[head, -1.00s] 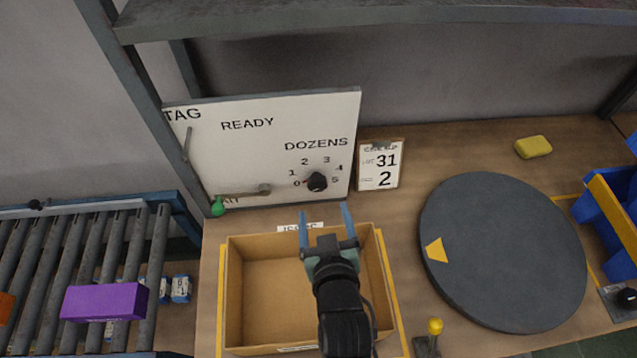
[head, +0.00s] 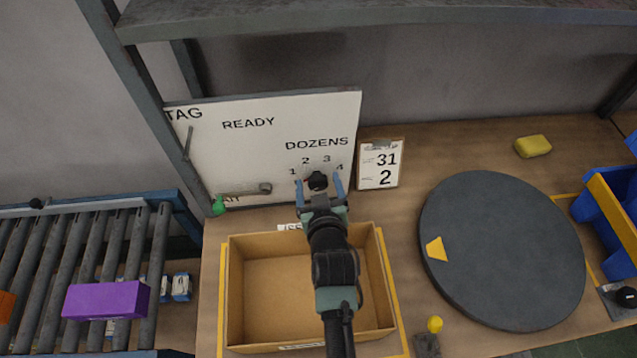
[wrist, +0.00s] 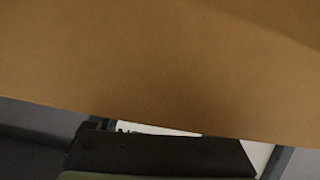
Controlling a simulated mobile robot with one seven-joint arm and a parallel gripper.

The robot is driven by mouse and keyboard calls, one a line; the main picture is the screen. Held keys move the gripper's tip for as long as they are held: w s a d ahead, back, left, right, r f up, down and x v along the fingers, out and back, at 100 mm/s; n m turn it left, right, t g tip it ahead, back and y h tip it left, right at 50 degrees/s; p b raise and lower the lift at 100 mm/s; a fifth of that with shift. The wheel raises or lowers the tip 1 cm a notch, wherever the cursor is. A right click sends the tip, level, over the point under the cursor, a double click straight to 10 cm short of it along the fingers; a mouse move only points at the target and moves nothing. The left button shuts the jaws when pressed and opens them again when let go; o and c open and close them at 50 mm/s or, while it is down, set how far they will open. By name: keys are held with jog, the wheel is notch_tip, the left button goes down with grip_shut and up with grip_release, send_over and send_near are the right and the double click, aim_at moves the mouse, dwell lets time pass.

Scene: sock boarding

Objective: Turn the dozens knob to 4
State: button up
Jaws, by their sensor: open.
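The dozens knob (head: 317,180) is a black round knob on the white panel (head: 220,150), under the word DOZENS, with numbers around it. The numbers 1, 2, 3 and 4 show; the lower ones are covered by my fingers. A small red mark shows at the knob's upper left, near the 1. My gripper (head: 319,188) is open in front of the panel. Its two blue fingers stand on the left and right of the knob. I cannot tell whether they touch it. The wrist view shows mostly a brown surface and no knob.
An open cardboard box (head: 270,290) sits under my arm. A card reading 31 and 2 (head: 380,165) stands right of the panel. A lever handle (head: 245,190) is left of the knob. A dark turntable (head: 505,250) lies to the right, and a roller conveyor (head: 60,255) to the left.

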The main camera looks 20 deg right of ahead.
grip_shut()
jog(key=shift+d+f+m+y+b, duration=0.1)
jog(key=shift+f+m+y+b, duration=0.15)
jog(key=shift+m+y+b, duration=0.8)
jog(key=shift+s+r+t+h+b, duration=0.1)
jog(key=shift+r+t+h+b, duration=0.1)
jog(key=shift+t+h+b, duration=0.2)
grip_release()
jog(key=b+v, duration=0.1)
jog(key=v, duration=1.2)
jog(key=shift+r, duration=0.2)
